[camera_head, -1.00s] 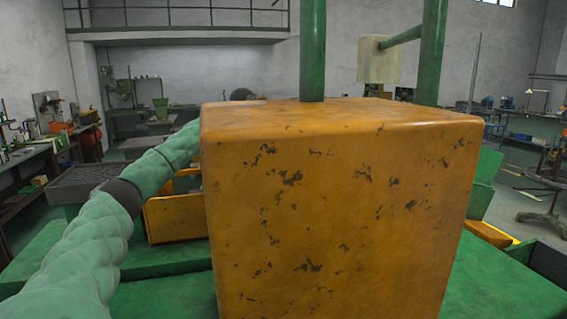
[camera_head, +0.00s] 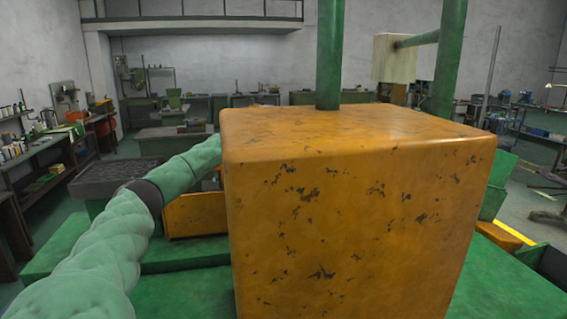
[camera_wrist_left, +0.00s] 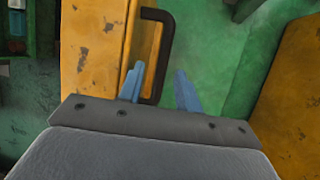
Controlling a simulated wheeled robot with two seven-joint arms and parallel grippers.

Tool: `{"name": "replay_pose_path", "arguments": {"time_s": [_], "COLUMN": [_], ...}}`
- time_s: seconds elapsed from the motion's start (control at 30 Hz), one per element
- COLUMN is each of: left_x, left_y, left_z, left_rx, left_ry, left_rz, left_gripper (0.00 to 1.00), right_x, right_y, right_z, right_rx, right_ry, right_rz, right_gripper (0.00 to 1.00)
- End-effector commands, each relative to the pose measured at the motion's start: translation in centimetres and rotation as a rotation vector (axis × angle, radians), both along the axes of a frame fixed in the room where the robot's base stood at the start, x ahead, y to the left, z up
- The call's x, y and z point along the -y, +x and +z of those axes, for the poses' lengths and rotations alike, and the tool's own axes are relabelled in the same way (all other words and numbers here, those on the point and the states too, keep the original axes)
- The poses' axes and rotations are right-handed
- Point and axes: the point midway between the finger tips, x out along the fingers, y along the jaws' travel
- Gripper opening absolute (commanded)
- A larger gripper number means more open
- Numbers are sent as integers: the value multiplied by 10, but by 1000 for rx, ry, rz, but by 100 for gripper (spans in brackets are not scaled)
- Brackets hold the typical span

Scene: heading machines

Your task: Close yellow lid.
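A scuffed yellow lid (camera_wrist_left: 88,45) with a dark bar handle (camera_wrist_left: 166,45) shows in the left wrist view. My left gripper (camera_wrist_left: 160,85) is open, its two blue fingers apart at the near end of the handle. The handle's near end appears between the fingers, and I cannot tell whether they touch it. In the head view my left arm reaches behind a large yellow box, which hides the gripper. A yellow panel (camera_head: 195,213) shows beside that arm; I cannot tell if it is the same lid. My right gripper is not in view.
The large yellow box (camera_head: 350,220) fills the middle of the head view. Green posts (camera_head: 329,55) rise behind it, and green machine surfaces (camera_head: 185,295) lie around it. Another yellow surface (camera_wrist_left: 300,90) stands at the right in the wrist view. Workbenches (camera_head: 60,165) line the left wall.

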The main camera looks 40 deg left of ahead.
Motion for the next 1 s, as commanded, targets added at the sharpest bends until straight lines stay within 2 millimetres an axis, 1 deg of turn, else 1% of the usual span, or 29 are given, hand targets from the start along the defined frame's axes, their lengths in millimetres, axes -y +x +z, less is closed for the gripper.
{"name": "replay_pose_path", "arguments": {"time_s": [0.03, 0.2, 0.57, 0.77, 1.0], "left_x": [0, 0, -3, -13, -32], "left_y": [0, 0, 2, 10, 26], "left_z": [0, 0, 1, 3, 4], "left_rx": [0, 0, 1, 2, 2], "left_ry": [0, 0, 0, -1, -2], "left_rz": [0, 0, 1, 3, 3], "left_gripper": [32, 0, 0, 0, 0], "right_x": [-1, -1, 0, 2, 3], "right_y": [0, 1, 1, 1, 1], "right_z": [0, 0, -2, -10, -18], "right_rx": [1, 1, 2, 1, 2], "right_ry": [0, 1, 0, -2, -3], "right_rz": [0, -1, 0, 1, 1], "right_gripper": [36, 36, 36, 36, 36]}}
